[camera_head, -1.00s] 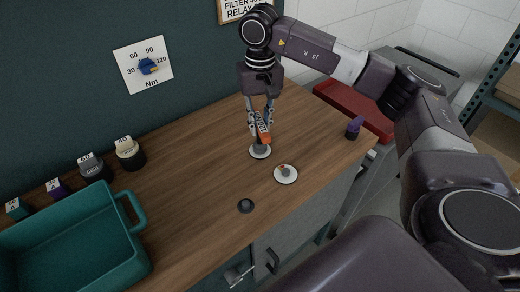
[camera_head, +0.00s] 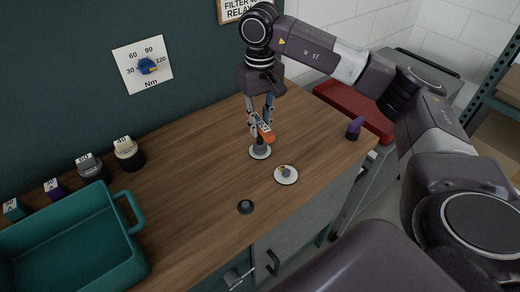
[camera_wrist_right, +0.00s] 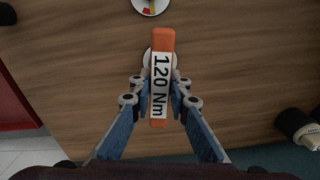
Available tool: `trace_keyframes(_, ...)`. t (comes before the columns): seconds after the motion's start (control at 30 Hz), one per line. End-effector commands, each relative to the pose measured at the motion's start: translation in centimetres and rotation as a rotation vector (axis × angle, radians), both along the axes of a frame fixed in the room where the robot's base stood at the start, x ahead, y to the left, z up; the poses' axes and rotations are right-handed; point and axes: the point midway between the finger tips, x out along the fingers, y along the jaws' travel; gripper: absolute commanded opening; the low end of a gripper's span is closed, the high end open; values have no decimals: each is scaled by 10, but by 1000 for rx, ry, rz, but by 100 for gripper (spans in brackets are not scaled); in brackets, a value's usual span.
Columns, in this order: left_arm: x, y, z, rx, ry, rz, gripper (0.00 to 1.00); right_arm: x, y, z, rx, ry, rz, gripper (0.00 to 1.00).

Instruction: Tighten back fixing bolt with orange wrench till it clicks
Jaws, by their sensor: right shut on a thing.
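The orange wrench (camera_head: 265,132), with a white "120 Nm" label, is in my right gripper (camera_head: 261,126). In the wrist view the wrench (camera_wrist_right: 162,38) lies between the two fingers of the right gripper (camera_wrist_right: 160,98), which are shut on it. It is over the back bolt's round white base (camera_head: 260,152); in the wrist view this base (camera_wrist_right: 146,56) is mostly hidden behind the wrench. The bolt's contact with the wrench is hard to make out. The front bolt (camera_head: 285,172) stands on another white base, nearer the counter's front edge. My left gripper is out of view.
A black round piece (camera_head: 245,206) lies on the wooden counter. A teal bin (camera_head: 135,222) and several labelled knobs (camera_head: 128,152) are at left. A purple-topped piece (camera_head: 354,128) stands at the right edge. A blue dial (camera_head: 148,66) is on the wall's Nm scale.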

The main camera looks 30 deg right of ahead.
Motion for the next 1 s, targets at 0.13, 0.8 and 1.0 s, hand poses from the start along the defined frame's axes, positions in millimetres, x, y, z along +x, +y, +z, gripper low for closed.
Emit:
trace_keyframes(0.13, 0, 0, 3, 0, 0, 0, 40, 0, 0, 5, 1, -2, 1, 0)
trace_keyframes(0.8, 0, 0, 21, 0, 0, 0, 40, 1, 0, 32, 1, -2, 3, 0)
trace_keyframes(1.0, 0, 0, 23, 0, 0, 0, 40, 0, 0, 36, 1, -2, 3, 0)
